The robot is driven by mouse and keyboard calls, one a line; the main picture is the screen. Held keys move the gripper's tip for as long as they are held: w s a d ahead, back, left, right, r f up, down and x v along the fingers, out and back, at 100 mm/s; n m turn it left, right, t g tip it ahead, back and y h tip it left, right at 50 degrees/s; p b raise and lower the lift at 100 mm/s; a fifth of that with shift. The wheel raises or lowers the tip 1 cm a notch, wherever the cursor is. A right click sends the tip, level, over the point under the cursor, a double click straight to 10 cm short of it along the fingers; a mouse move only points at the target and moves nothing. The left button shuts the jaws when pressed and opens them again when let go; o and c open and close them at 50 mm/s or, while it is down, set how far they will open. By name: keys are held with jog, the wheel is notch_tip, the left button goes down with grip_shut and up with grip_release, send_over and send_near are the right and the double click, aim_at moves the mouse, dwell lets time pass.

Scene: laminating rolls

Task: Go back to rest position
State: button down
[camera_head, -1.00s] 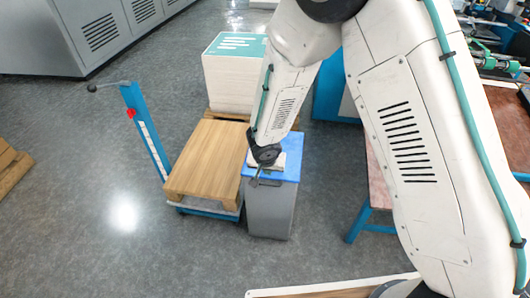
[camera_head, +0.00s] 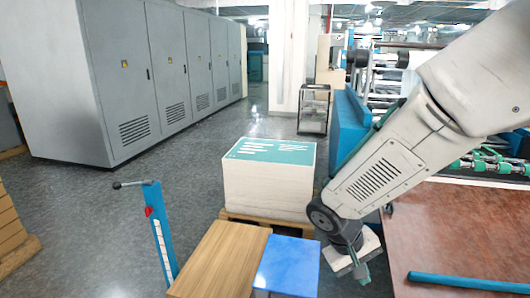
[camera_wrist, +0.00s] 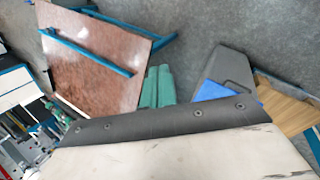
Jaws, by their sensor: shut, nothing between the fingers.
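My gripper (camera_head: 362,274) hangs at the lower right of the head view, at the end of my bent white arm. It is apart from the blue-topped bin (camera_head: 288,264) and right of it, beside the reddish table. In the wrist view my gripper's green fingers (camera_wrist: 157,88) lie side by side, shut with nothing between them. The grey bin with its blue top also shows right of the fingers in the wrist view (camera_wrist: 232,72).
A wooden board on a blue-handled trolley (camera_head: 218,262) stands left of the bin. A white paper stack (camera_head: 268,185) stands behind. The reddish table (camera_head: 450,235) is at right, with a blue bar (camera_head: 465,282).

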jog(key=s+d+r+m+y, duration=0.1)
jog(key=s+d+r+y, duration=0.1)
jog(key=s+r, duration=0.6)
jog(key=s+d+r+m+t+y, duration=0.1)
jog(key=s+d+r+y, duration=0.1)
jog(key=s+r, duration=0.6)
jog(key=shift+s+d+r+t+y, duration=0.35)
jog(key=shift+s+y, duration=0.25)
jog(key=shift+s, duration=0.6)
